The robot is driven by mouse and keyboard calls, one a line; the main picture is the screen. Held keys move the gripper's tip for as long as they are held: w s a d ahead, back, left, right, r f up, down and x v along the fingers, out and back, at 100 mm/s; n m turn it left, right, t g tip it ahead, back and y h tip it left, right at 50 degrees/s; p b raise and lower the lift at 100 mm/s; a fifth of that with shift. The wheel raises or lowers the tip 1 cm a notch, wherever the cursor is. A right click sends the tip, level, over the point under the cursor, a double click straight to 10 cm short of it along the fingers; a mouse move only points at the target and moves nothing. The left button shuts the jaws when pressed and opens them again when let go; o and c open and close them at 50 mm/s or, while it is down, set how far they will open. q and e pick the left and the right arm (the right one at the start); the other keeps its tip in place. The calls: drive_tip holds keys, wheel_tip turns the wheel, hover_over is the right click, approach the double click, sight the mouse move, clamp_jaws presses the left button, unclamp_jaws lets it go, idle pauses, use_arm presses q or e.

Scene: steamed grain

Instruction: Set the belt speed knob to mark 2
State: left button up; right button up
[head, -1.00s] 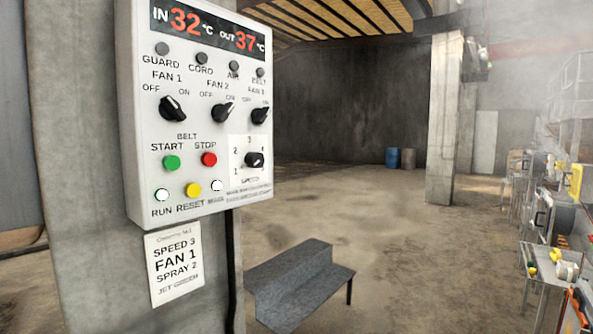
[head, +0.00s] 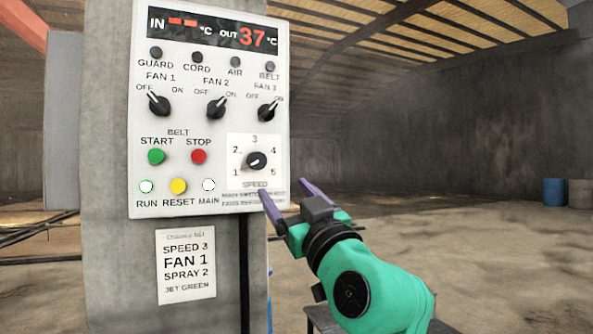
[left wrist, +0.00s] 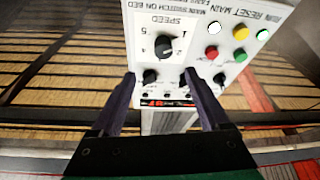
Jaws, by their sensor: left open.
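The belt speed knob (head: 257,161) is a black dial on a white plate with marks 1 to 5, low on the right of the grey control panel (head: 222,182). In the left wrist view the panel appears upside down, and the knob (left wrist: 163,50) lies ahead of the gap between the fingertips (left wrist: 160,76). My right gripper is not in view.
Close to the knob are the red stop button (head: 199,157), the green start button (head: 156,157) and the fan 3 knob (head: 267,112). A paper note (head: 186,265) reading "Speed 3, Fan 1, Spray 2" hangs below the panel. Open floor lies right of the pillar.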

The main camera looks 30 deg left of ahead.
use_arm(q)
drive_tip(key=p, duration=0.2)
approach(259, 164)
drive_tip(key=a, duration=0.1)
drive_tip(key=p+x, duration=0.2)
drive_tip(key=x, duration=0.7)
drive_tip(key=shift+w+r, duration=0.15)
drive_tip(key=shift+w+d, duration=0.1)
drive_tip(key=shift+d, duration=0.05)
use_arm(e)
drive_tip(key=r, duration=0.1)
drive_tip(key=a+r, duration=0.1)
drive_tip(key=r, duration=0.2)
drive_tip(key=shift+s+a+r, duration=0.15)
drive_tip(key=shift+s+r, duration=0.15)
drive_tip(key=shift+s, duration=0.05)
use_arm(q)
drive_tip(key=c, duration=0.3)
clamp_jaws()
